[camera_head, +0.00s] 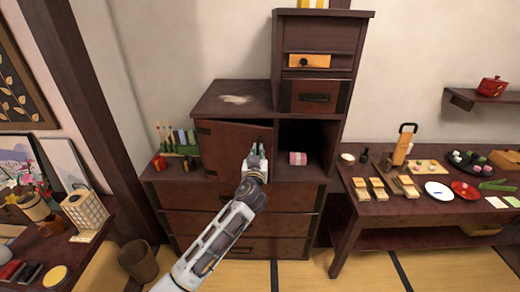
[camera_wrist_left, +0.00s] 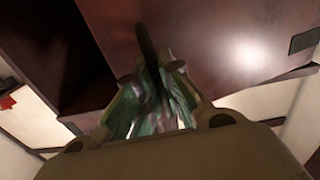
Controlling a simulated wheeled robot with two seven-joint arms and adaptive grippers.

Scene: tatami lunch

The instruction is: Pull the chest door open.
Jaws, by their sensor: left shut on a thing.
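The chest (camera_head: 205,195) is dark brown wood and stands against the back wall. Its dark red-brown door (camera_head: 222,140) is at the left of the upper part, with its right edge swung out a little from the dark opening. My left gripper (camera_head: 257,160) is at the right part of this door, shut on its handle. In the left wrist view the fingers (camera_wrist_left: 152,90) close around a thin dark handle (camera_wrist_left: 147,45) on the door panel (camera_wrist_left: 215,45). The fingers hide most of the handle. My right gripper is not in view.
An open compartment right of the door holds a pink-and-white roll (camera_head: 298,158). Green and red small items (camera_head: 180,143) stand on the ledge left of the door. A low table (camera_head: 400,207) with food stands at right. A waste basket (camera_head: 138,262) stands on the floor at left.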

